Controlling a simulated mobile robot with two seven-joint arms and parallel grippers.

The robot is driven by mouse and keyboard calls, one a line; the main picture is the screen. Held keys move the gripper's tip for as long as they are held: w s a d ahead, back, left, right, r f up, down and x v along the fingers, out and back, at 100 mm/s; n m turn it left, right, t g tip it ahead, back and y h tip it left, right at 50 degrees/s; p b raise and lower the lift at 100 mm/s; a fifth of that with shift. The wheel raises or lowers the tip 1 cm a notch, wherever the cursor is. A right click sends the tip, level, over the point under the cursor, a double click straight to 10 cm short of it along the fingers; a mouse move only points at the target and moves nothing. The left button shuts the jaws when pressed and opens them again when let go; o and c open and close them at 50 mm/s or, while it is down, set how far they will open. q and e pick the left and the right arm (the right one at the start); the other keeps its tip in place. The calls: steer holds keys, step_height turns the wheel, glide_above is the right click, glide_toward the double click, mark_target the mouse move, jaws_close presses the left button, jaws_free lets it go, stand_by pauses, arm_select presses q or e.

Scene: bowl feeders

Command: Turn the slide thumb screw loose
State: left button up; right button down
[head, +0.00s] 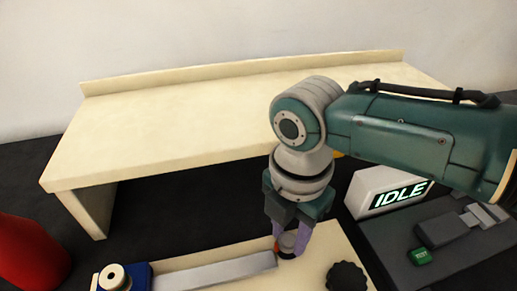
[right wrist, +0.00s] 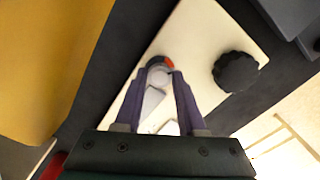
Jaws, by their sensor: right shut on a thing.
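The slide thumb screw looks to be a small grey round knob with an orange-red mark (right wrist: 160,64), on a cream plate (right wrist: 205,32) at the end of a long grey slide bar (head: 215,271). My right gripper (head: 290,250) points down with its purple fingers closed around this knob. In the right wrist view the fingertips touch its two sides. The fingers partly hide the knob in the head view. A black lobed knob (head: 345,277) stands apart on the same plate, to the right. My left gripper is in neither view.
A white box with a lit IDLE sign (head: 390,192) and a dark unit with a green button (head: 420,257) stand at the right. A blue block with a cream round knob (head: 113,277) is at the lower left. A red object (head: 30,252) is far left. The cream bench (head: 190,115) behind is bare.

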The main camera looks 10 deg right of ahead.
mark_target(288, 241)
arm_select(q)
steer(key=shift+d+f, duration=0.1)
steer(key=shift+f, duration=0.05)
arm_select(e)
steer(key=shift+n, duration=1.9)
steer(key=c, duration=0.5)
jaws_free()
steer(key=shift+r, duration=0.1)
steer(key=shift+r, duration=0.35)
arm_select(q)
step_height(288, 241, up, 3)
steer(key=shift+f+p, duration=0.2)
steer(key=shift+p, duration=0.95)
arm_select(e)
step_height(288, 241, up, 9)
